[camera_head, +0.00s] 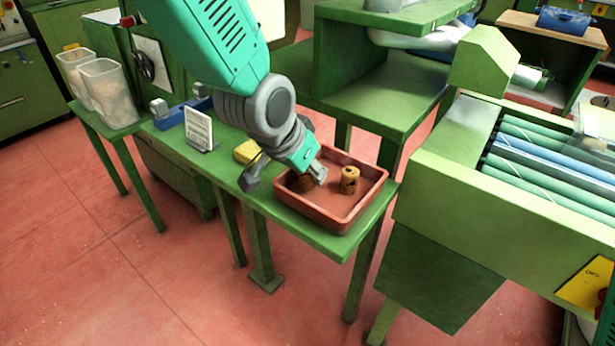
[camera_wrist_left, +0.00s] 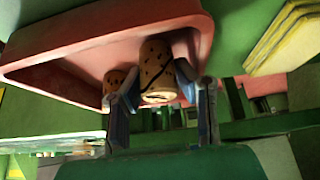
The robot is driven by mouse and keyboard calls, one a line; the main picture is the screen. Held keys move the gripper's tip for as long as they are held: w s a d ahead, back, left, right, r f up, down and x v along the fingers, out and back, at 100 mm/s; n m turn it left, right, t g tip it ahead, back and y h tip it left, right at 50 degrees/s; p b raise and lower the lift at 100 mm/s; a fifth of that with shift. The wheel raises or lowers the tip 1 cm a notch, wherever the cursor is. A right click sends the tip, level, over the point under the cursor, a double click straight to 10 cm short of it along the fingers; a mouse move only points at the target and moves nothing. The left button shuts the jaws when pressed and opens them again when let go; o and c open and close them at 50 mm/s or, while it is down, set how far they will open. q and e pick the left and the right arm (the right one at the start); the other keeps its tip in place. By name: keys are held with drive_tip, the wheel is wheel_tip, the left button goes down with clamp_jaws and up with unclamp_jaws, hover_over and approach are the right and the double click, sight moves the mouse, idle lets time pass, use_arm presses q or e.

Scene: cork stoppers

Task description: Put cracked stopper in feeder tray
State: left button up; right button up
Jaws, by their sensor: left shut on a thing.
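A shallow red-brown tray (camera_head: 340,224) lies on the green bench and also shows in the wrist view (camera_wrist_left: 60,62). My left gripper (camera_head: 318,177) reaches down into its left part. It is shut on a speckled cork stopper (camera_wrist_left: 157,66) with a dark crack line across its side, gripped between the two fingers (camera_wrist_left: 158,100). In the head view this stopper (camera_head: 306,184) is mostly hidden by the gripper. A second cork stopper (camera_head: 349,180), with dark marks, stands upright in the tray on the right. It shows partly behind a finger in the wrist view (camera_wrist_left: 113,80). My right gripper is not in view.
A yellow block (camera_head: 247,151) lies left of the tray, with a white sign (camera_head: 199,128) beyond it. Clear bins (camera_head: 108,92) stand at far left. A green roller conveyor (camera_head: 545,150) stands to the right. A green machine housing (camera_head: 375,85) rises behind the tray.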

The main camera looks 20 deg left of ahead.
use_arm(q)
drive_tip(key=shift+d+f, duration=0.35)
drive_tip(key=shift+d, duration=0.25)
drive_tip(key=shift+c, duration=0.3)
drive_tip(key=shift+d, duration=0.3)
drive_tip(key=o, duration=0.5)
drive_tip(key=shift+a, duration=0.15)
drive_tip(key=shift+a+f, duration=0.1)
drive_tip(key=shift+a, duration=0.55)
drive_tip(key=shift+d, duration=0.55)
drive_tip(key=shift+a+r, duration=0.1)
drive_tip(key=shift+r, duration=0.2)
drive_tip(key=p+v, duration=0.3)
drive_tip(key=v, duration=0.8)
drive_tip(key=shift+s+r, duration=0.2)
drive_tip(key=shift+r, duration=0.15)
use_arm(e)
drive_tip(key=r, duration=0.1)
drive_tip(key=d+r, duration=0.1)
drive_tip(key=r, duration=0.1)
